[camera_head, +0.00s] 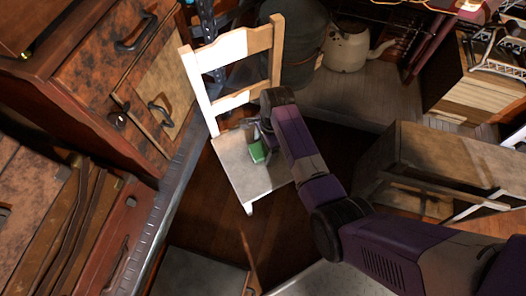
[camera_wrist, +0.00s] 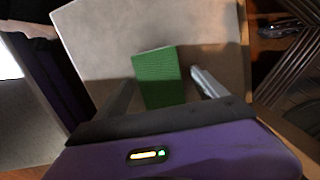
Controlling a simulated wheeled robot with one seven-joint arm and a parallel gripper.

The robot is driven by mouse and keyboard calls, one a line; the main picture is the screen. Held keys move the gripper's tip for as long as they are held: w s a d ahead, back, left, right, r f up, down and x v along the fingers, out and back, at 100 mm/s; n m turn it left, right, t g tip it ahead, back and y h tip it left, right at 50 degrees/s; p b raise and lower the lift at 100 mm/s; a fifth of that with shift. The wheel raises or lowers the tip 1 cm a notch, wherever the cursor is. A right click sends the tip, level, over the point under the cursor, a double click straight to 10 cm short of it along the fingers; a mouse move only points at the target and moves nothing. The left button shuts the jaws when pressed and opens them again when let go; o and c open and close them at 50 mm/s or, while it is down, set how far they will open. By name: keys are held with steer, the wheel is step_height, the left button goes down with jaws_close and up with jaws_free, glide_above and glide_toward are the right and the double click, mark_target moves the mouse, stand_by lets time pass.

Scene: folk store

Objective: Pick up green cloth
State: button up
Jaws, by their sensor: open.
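The green cloth (camera_head: 257,151) lies on the seat of a pale wooden chair (camera_head: 232,163). In the wrist view the cloth (camera_wrist: 158,76) is a flat green rectangle on the pale seat (camera_wrist: 110,40). My gripper (camera_head: 256,137) is over the seat beside the cloth in the head view. In the wrist view my gripper (camera_wrist: 163,88) is open, with one finger to each side of the cloth and a gap to the right finger. The near end of the cloth is hidden behind the gripper body. I cannot tell how high the fingers are above the seat.
The chair's backrest (camera_head: 232,50) rises behind the seat. A wooden cabinet (camera_head: 125,75) stands close at the left. A wooden bench (camera_head: 440,160) is at the right. A dark round container (camera_head: 300,45) and a white kettle (camera_head: 346,48) stand behind the chair.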

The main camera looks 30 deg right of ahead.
mark_target(264, 148)
steer(key=shift+f, duration=0.25)
steer(key=c, duration=1.4)
steer(key=shift+c, duration=0.2)
step_height(264, 148, up, 20)
steer(key=p, duration=0.7)
steer(key=shift+p, duration=0.4)
